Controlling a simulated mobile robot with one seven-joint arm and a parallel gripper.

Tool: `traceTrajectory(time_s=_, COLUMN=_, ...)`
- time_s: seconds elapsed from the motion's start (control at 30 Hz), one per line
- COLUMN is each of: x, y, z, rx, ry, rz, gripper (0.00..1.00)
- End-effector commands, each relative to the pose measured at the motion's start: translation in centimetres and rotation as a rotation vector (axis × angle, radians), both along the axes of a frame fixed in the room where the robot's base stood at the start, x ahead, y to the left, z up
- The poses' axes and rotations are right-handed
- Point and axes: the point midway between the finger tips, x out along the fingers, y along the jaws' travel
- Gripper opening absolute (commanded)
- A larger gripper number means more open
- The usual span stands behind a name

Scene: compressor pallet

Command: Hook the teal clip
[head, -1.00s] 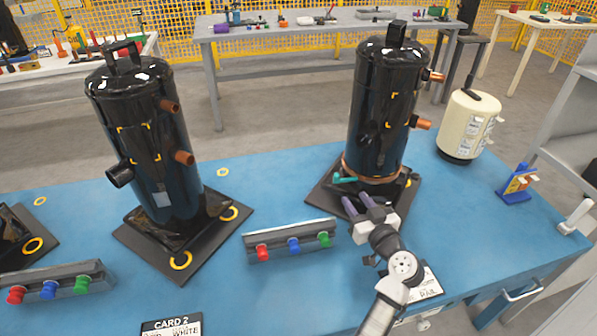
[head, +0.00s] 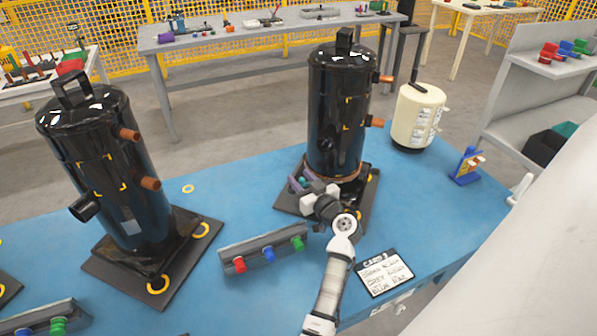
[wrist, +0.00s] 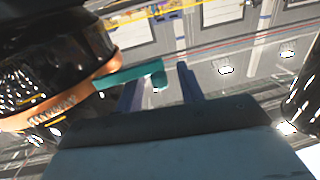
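The teal clip (head: 301,182) is at the base of the right black compressor (head: 337,115), small and partly hidden by my gripper in the head view. In the wrist view the teal clip (wrist: 130,76) sticks out from the copper band (wrist: 60,102) around the compressor's foot, with a short bent-down tip at its free end. My gripper (wrist: 161,88) has its two purple fingers apart, and the clip's tip shows between them. The fingers also show at the clip in the head view (head: 303,179). Whether they touch it I cannot tell.
Another black compressor (head: 108,165) stands on the left. A rack with red, blue and green knobs (head: 262,252) lies left of my arm, and a white card (head: 384,271) lies to its right. A cream tank (head: 417,117) stands behind on the right.

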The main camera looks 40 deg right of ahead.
Motion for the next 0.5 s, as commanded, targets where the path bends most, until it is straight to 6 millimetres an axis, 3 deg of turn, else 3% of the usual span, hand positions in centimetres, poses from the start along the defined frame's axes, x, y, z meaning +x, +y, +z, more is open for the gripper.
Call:
traceTrajectory(time_s=0.2, x=1.8, y=-0.2, z=0.0, rx=0.0, ry=0.0, rz=0.0, gripper=0.38)
traceTrajectory(time_s=0.5, x=1.9, y=-0.2, z=-0.1, rx=0.0, ry=0.0, rz=0.0, gripper=0.36)
